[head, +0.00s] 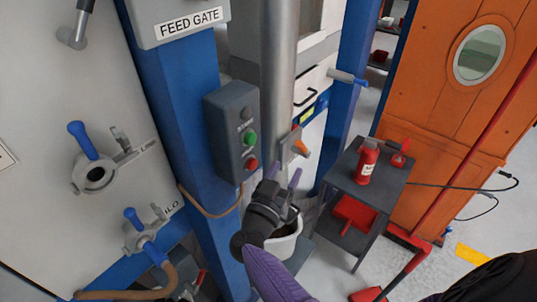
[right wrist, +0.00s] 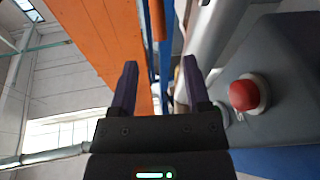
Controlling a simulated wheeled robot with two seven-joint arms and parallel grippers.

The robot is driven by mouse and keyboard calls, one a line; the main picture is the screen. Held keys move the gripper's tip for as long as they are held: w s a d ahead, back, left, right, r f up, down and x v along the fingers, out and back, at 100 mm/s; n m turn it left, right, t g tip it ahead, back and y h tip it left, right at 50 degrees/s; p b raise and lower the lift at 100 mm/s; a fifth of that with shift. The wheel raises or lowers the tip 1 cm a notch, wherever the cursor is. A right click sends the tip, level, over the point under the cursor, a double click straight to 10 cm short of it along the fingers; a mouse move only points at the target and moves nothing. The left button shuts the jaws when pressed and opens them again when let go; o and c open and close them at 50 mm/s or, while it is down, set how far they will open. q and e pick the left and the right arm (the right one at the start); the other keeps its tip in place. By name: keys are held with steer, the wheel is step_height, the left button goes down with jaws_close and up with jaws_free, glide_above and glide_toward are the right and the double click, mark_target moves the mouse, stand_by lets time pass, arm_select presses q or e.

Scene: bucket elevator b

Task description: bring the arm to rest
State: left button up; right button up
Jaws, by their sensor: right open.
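My right gripper (head: 284,174) is in the middle of the head view, in front of the grey vertical pipe (head: 279,75). Its two purple fingers are spread apart with nothing between them. The right wrist view also shows the open fingers (right wrist: 160,68), with the red button (right wrist: 244,94) to the right of them, apart from them. My purple and black right arm comes up from the bottom of the head view. My left gripper is not in view.
A grey control box (head: 221,126) with green and red buttons is on the blue post, left of my gripper. An orange handle (head: 300,147) is on the pipe close by. A white bucket (head: 287,243) stands below. A dark cart (head: 384,190) holds a red extinguisher (head: 367,162).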

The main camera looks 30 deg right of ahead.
steer(key=s+a+f+n+y+b, duration=0.2)
steer(key=s+a+f+n+y, duration=0.15)
steer(key=f+y, duration=0.45)
steer(key=s+a+f+n+y+b, duration=0.25)
steer(key=s+f+n, duration=0.2)
steer(key=f, duration=0.85)
steer(key=s+a+f+n+y+b, duration=0.1)
steer(key=s+a+f+n+y, duration=0.25)
steer(key=f+y, duration=0.45)
steer(key=s+d+f+g+h+b, duration=0.1)
steer(key=s+f+g, duration=0.4)
steer(key=s, duration=0.8)
steer(key=s+d+f+g+b, duration=0.1)
steer(key=s+f+g+b, duration=0.1)
steer(key=s+f+g, duration=0.4)
steer(key=s+f+n, duration=0.1)
steer(key=s+f, duration=0.3)
steer(key=s, duration=0.3)
steer(key=shift+s+d+f+h, duration=0.15)
steer(key=shift+d+f+h, duration=0.2)
steer(key=shift+d, duration=0.05)
